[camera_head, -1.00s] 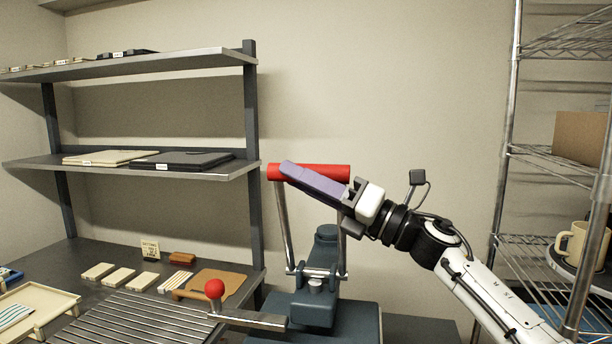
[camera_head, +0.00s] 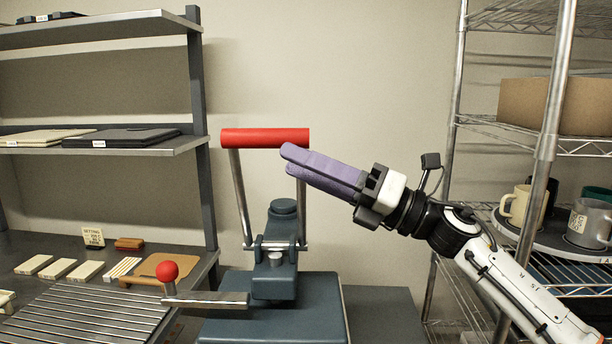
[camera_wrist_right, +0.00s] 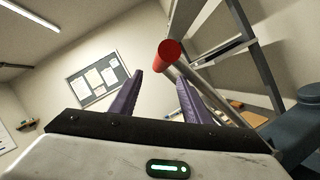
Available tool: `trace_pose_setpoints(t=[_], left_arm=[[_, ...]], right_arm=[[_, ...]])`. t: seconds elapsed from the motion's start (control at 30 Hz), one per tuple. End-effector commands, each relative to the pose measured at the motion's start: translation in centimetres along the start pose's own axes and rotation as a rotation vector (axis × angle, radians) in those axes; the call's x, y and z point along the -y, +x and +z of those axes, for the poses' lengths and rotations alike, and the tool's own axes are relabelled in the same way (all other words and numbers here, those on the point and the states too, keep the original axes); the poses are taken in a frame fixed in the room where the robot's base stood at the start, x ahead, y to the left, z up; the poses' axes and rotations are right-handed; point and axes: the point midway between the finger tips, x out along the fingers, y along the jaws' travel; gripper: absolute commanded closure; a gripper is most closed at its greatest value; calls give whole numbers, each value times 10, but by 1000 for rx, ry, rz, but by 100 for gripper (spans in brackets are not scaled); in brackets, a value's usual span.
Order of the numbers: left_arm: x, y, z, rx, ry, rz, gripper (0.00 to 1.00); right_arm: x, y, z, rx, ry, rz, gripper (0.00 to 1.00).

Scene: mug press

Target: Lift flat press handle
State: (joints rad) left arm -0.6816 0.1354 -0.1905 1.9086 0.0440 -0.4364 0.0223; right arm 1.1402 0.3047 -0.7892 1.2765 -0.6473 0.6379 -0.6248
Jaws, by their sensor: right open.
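The flat press (camera_head: 275,310) is dark blue-grey. Its red handle bar (camera_head: 262,138) sits high on two metal arms (camera_head: 240,195), which stand up from the press head. Contact with the handle cannot be told from the head view. My left gripper is not in view.
A dark shelf unit (camera_head: 195,60) stands at left, with a red-knobbed lever (camera_head: 167,271) and a slatted rack (camera_head: 85,318) in front. A wire rack (camera_head: 455,150) with mugs (camera_head: 588,222) and a cardboard box (camera_head: 550,105) stands at right, near my right arm.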

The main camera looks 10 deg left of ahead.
Motion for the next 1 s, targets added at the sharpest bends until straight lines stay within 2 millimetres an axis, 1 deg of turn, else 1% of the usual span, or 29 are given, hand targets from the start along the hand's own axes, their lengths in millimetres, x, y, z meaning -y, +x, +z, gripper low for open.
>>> trace_pose_setpoints(t=[0.03,0.1,0.47,1.0], left_arm=[[0,1,1,0,0,0,100],[0,2,2,1,0,0,100],[-1,1,3,3,0,1,100],[-1,4,8,5,-1,2,100]], right_arm=[[2,-5,0,4,1,-3,56],[2,-8,1,5,4,-4,56],[2,-9,0,5,6,-4,56],[-9,-43,1,0,7,0,56]])
